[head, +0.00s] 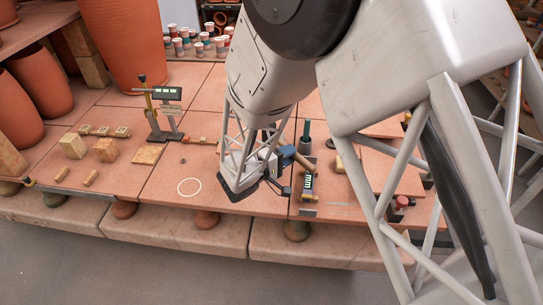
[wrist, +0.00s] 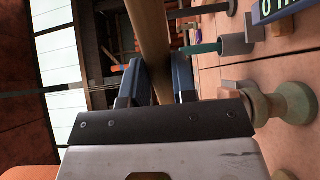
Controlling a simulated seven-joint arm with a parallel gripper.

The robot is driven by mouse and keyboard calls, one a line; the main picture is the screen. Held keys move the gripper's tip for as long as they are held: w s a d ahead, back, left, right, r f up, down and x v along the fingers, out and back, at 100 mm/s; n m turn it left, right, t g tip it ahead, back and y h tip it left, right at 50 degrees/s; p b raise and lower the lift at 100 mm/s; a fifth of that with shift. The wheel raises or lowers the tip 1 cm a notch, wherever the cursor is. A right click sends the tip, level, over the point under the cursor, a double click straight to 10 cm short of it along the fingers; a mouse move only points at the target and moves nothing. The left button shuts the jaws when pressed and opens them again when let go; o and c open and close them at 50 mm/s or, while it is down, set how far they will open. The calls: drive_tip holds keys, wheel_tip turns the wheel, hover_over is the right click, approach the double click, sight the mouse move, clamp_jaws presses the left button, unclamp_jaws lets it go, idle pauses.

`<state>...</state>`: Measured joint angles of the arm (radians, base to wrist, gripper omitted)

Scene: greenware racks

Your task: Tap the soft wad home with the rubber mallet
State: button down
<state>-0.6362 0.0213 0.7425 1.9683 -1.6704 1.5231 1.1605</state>
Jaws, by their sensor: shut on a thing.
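My gripper (head: 284,163) hangs low over the right part of the terracotta table, shut on a tan wooden handle (head: 303,161). In the wrist view the same handle (wrist: 149,35) runs between the two blue fingers (wrist: 157,85) and out of the top of the picture. I take it for the mallet's handle; no mallet head can be made out in either view. The soft wad cannot be identified for certain. A small dark lump (head: 183,161) lies on the table above a white ring mark (head: 189,187).
A teal rod stands in a grey holder (wrist: 237,44) close to the gripper. A small display unit (head: 308,183) stands by the front edge. Wooden blocks (head: 73,146) sit at the left, a gauge stand (head: 154,117) behind. Large terracotta pots (head: 122,40) stand at the back left.

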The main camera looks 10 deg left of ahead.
wheel_tip(320, 180, up, 8)
drive_tip(key=shift+f, duration=0.25)
wheel_tip(320, 180, up, 3)
idle(0.5)
drive_tip(key=c, duration=1.6)
unclamp_jaws()
clamp_jaws()
drive_tip(key=shift+w, duration=0.1)
